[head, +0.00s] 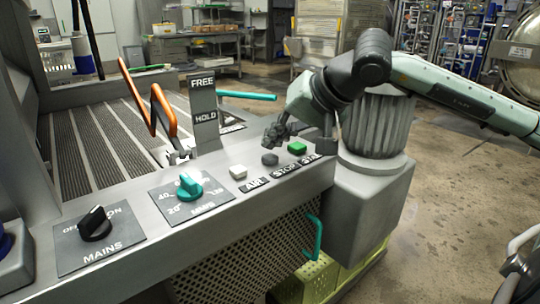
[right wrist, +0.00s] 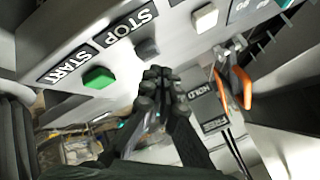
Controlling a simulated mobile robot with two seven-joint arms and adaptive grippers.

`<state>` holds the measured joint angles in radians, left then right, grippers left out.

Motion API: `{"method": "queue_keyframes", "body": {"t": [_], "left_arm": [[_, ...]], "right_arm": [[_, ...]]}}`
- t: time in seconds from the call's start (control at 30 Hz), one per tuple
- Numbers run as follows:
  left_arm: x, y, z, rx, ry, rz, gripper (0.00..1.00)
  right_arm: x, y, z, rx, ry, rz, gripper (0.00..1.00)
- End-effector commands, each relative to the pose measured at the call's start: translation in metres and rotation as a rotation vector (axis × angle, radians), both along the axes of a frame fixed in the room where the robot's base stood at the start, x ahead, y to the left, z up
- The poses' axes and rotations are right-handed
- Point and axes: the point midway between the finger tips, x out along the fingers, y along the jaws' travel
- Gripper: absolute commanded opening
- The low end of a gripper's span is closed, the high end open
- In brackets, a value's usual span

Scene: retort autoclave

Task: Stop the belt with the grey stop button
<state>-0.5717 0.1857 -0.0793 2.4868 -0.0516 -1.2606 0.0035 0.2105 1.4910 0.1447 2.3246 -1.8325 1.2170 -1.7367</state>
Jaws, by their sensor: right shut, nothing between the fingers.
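The grey stop button (head: 270,159) sits on the sloped panel behind the STOP label, between a white button (head: 238,172) and a green button (head: 297,148). My right gripper (head: 277,136) is shut and empty, just above and behind the grey button. In the right wrist view the closed fingertips (right wrist: 158,76) point toward the panel, close to the grey button (right wrist: 147,48). I cannot tell whether they touch it. The belt (head: 85,150) of dark slats lies behind the panel. My left gripper is not in view.
Left along the panel are a teal dial (head: 189,186) and a black MAINS knob (head: 96,223). An orange lever (head: 160,108) and the FREE/HOLD plate (head: 204,115) rise behind the panel. A teal handle (head: 314,238) sticks out in front. Open floor lies to the right.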

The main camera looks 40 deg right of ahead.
Motion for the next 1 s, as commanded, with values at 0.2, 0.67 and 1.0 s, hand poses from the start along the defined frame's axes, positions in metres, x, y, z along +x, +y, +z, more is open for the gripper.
{"method": "queue_keyframes", "body": {"t": [0.2, 0.67, 1.0], "left_arm": [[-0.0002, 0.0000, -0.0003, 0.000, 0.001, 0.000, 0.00], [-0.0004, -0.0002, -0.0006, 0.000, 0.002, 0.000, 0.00], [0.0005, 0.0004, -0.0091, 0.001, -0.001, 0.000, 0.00]], "right_arm": [[0.0000, 0.0000, 0.0000, 0.000, 0.000, 0.000, 0.00], [0.0000, 0.0000, 0.0000, 0.000, 0.000, 0.000, 0.00], [0.0001, -0.0002, -0.0074, -0.002, 0.000, 0.000, 0.00]]}}
